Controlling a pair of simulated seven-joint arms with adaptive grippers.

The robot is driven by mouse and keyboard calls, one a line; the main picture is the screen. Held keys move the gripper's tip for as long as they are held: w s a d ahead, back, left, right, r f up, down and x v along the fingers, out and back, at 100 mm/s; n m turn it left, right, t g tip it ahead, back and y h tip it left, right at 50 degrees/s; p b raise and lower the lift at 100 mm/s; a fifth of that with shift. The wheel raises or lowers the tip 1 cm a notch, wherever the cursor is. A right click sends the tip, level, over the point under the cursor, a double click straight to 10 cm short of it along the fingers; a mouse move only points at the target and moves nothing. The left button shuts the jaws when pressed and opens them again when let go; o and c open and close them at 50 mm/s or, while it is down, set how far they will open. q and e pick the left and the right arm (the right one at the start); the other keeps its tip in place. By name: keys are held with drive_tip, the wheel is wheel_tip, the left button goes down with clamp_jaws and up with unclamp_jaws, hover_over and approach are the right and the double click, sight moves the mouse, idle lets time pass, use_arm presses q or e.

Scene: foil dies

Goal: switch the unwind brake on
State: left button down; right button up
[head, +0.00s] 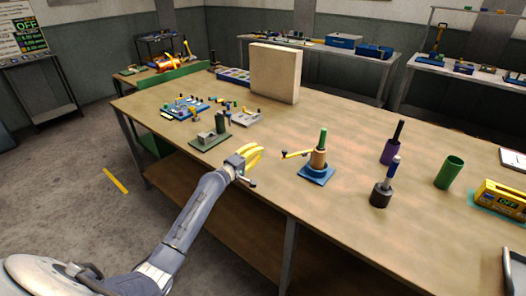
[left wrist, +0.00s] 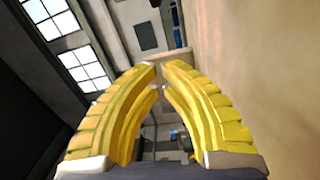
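My left gripper (head: 262,150) has yellow fingers and is over the table's near edge, left of a blue-based stand (head: 317,174). The stand carries a tan roll (head: 318,158) with a green top, and a yellow lever (head: 297,154) with a dark end points left toward my fingers. A gap shows between fingers and lever in the head view. In the left wrist view the curved fingers (left wrist: 161,64) come nearly together at the tips, with nothing seen between them. No part is clearly labelled as the unwind brake. My right gripper is out of view.
A green block fixture (head: 211,135) stands left of the gripper, with small parts behind it. Dark-based posts (head: 381,195), a green cylinder (head: 449,172) and a yellow box reading OFF (head: 500,198) stand right. A pale upright board (head: 275,72) is at the back.

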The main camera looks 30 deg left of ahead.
use_arm(q)
drive_tip(key=w+d, duration=0.5)
drive_tip(key=w, duration=0.1)
drive_tip(key=shift+w+d, duration=0.15)
drive_tip(key=shift+d, duration=0.05)
idle(0.4)
drive_tip(key=shift+d+f, duration=0.1)
idle(0.4)
drive_tip(key=shift+s+d+n+y, duration=0.2)
drive_tip(key=shift+s+n+y, duration=0.1)
drive_tip(key=shift+s+y, duration=0.1)
